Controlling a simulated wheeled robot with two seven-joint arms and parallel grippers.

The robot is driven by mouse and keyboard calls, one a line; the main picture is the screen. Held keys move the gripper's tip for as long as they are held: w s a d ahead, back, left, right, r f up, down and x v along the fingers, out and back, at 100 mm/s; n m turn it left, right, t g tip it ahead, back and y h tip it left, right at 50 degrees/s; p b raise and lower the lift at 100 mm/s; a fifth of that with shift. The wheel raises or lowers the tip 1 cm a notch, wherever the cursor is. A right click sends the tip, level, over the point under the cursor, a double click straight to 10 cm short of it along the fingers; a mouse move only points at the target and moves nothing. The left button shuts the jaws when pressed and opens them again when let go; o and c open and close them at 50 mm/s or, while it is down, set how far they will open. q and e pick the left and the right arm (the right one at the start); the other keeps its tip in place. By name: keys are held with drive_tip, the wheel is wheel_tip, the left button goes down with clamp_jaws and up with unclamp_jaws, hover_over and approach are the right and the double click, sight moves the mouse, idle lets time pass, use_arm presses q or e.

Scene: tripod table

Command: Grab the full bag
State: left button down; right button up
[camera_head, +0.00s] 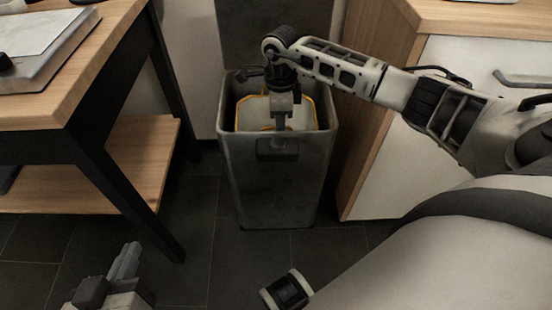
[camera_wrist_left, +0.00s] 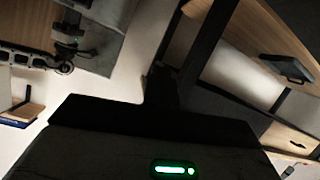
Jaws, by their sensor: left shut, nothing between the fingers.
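A grey bin (camera_head: 272,190) stands on the floor in the middle of the head view with its lid raised behind it. A pale, full-looking bag (camera_head: 305,112) with a yellow edge sits inside, just below the rim. My right gripper (camera_head: 278,150) points down at the front of the bin, overlapping the bag and front rim in the picture. Its fingers are not clear, so I cannot tell whether it grips anything. My left gripper (camera_head: 127,258) is shut and empty at the lower left, apart from the bin.
A wooden table (camera_head: 60,85) with black legs and a lower shelf (camera_head: 135,160) stands left of the bin. A white-fronted wooden cabinet (camera_head: 400,165) stands close on the right. Dark tiled floor (camera_head: 215,262) is free in front of the bin.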

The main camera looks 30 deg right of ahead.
wheel_tip(320, 180, down, 4)
drive_tip(key=b, duration=0.3)
drive_tip(key=shift+d+f, duration=0.1)
drive_tip(key=shift+f, duration=0.15)
drive_tip(key=shift+s+f, duration=0.1)
drive_tip(key=shift+f, duration=0.1)
drive_tip(key=shift+r, duration=0.15)
use_arm(q)
drive_tip(key=shift+w+d+r+n+t+h, duration=0.15)
drive_tip(key=shift+d+r+n+t+h, duration=0.25)
drive_tip(key=shift+d+r+t+h, duration=0.25)
use_arm(e)
clamp_jaws()
use_arm(q)
drive_tip(key=shift+a, duration=0.1)
